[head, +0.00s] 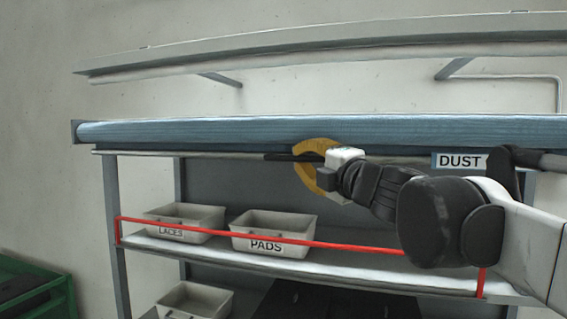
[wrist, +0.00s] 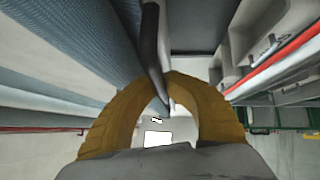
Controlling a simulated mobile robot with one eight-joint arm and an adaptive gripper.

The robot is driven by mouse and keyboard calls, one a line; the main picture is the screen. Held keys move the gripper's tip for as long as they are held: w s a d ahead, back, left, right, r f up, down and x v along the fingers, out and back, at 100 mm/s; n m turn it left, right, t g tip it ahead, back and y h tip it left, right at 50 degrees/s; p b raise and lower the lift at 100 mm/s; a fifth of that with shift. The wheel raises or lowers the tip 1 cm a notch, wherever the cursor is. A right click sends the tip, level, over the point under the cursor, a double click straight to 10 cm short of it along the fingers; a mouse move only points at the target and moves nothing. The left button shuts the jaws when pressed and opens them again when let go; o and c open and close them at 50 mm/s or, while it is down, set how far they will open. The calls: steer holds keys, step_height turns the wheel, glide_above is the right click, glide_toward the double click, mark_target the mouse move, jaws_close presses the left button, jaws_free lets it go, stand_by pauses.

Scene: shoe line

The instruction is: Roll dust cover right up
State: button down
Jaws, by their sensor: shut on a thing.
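The dust cover (head: 230,132) is a blue ribbed roll along the top front of the shelf rack, and it also fills the left of the wrist view (wrist: 70,45). A pale bottom bar (head: 180,154) runs just below it, with a dark grip section (head: 280,157) near its middle, also seen in the wrist view (wrist: 150,45). My gripper (head: 303,163) has orange curved fingers, shut on the dark grip section. In the wrist view the fingertips (wrist: 168,82) meet at the bar. The cover shows little or no hanging cloth below the roll. A "DUST" label (head: 459,161) hangs at the right.
Below, a shelf (head: 200,245) holds a "LACES" bin (head: 184,222) and a "PADS" bin (head: 273,233) behind a red rail (head: 350,247). A light canopy (head: 320,45) spans above. A green crate (head: 35,290) stands lower left. Open space lies in front of the rack.

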steer(key=shift+r, duration=0.2)
steer(key=c, duration=1.5)
jaws_free()
steer(key=shift+o, duration=0.2)
steer(key=shift+f, duration=0.1)
